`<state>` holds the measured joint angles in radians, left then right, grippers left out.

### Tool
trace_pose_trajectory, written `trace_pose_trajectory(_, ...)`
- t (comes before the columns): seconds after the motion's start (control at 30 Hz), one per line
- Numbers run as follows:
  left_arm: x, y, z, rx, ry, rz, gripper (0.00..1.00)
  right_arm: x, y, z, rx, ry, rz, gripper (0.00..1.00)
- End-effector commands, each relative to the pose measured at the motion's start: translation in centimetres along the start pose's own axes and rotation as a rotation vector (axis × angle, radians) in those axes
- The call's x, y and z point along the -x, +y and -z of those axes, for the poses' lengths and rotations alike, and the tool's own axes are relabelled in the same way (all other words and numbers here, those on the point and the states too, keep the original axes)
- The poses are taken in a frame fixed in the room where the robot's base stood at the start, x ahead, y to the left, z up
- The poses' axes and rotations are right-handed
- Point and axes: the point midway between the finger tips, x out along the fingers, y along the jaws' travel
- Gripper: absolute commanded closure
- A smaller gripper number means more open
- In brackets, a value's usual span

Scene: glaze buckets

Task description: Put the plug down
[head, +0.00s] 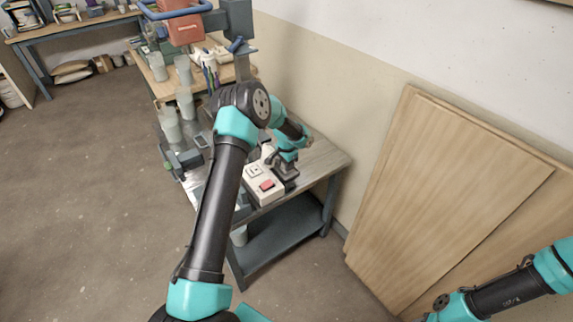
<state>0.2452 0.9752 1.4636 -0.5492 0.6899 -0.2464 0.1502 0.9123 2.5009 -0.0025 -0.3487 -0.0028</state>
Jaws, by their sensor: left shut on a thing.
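My left arm reaches over the near end of the workbench. Its gripper (285,172) points down beside a white socket box (262,194) with a red switch, on the box's right side. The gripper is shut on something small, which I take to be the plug. The plug itself is too small and too covered by the fingers to make out. I cannot tell whether it touches the bench top. My right arm shows at the lower right, but its gripper is not in view.
The wooden bench top (318,160) is bare to the right of the gripper. Cloudy cups (186,103) stand along the bench's left side. Wooden boards (445,190) lean on the wall at right. A second table (75,27) stands at the back left.

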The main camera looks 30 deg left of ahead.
Motion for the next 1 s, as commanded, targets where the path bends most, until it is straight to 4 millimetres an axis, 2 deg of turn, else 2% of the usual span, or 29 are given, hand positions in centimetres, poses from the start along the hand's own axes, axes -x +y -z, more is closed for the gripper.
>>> trace_pose_trajectory(0.27,-0.3,0.0,0.0,0.0,-0.001,0.0,1.0,0.0,0.0,0.0,0.0,0.0,0.0,0.57)
trace_pose_trajectory(0.3,-0.3,0.0,0.0,0.0,0.0,0.0,0.65,0.0,0.0,0.0,0.0,0.0,0.0,0.57)
trace_pose_trajectory(0.53,-0.3,0.0,0.0,0.0,-0.001,0.0,0.43,0.0,0.0,0.0,0.0,0.0,0.0,0.57)
trace_pose_trajectory(0.83,-0.1,0.0,0.0,0.0,0.0,0.0,0.43,0.0,0.0,0.0,0.0,0.0,0.0,0.57)
trace_pose_trajectory(1.0,1.2,-0.1,0.0,0.0,0.001,0.001,0.43,0.0,0.0,0.0,0.0,0.0,0.0,0.57)
